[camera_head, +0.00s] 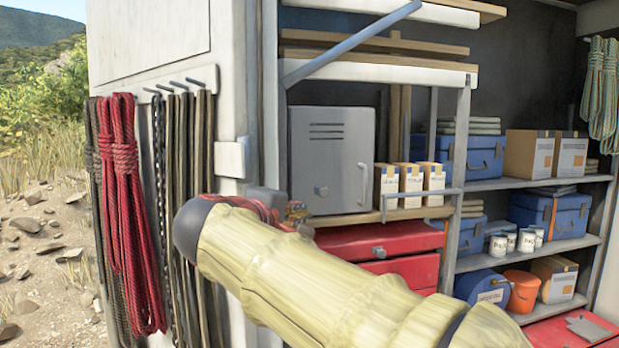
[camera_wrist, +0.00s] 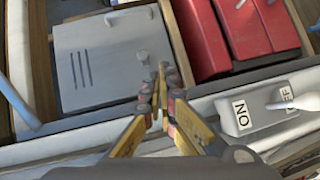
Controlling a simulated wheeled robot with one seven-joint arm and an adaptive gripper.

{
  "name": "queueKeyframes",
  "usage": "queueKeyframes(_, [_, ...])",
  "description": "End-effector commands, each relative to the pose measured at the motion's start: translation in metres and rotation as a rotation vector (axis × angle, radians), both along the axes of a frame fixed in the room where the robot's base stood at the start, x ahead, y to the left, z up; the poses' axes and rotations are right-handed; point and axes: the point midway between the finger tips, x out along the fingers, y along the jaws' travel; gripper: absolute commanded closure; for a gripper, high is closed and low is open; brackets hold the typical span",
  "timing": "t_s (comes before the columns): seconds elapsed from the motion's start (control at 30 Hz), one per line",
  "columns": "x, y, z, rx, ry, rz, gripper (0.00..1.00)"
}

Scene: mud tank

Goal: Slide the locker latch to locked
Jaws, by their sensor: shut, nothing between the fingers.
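The locker (camera_head: 332,145) is a light grey metal cabinet with vent slots, standing on a shelf with its door shut. A bar handle (camera_head: 364,182) is on the right. In the head view my forearm hides most of my gripper (camera_head: 297,211).
Red drawers (camera_head: 400,268) are below the locker. Small cartons (camera_head: 410,183) stand close to its right. Ropes (camera_head: 125,200) hang at the left.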

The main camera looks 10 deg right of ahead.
Motion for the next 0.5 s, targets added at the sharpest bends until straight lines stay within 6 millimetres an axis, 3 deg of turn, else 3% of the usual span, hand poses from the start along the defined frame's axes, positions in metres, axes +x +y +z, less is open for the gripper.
queueKeyframes(0.03, [0.006,0.009,0.014,-0.023,-0.015,0.007,1.00])
queueKeyframes(0.13, [0.011,0.017,0.028,-0.055,-0.039,0.011,1.00])
queueKeyframes(0.5, [0.013,0.019,0.031,-0.064,-0.047,0.012,1.00])
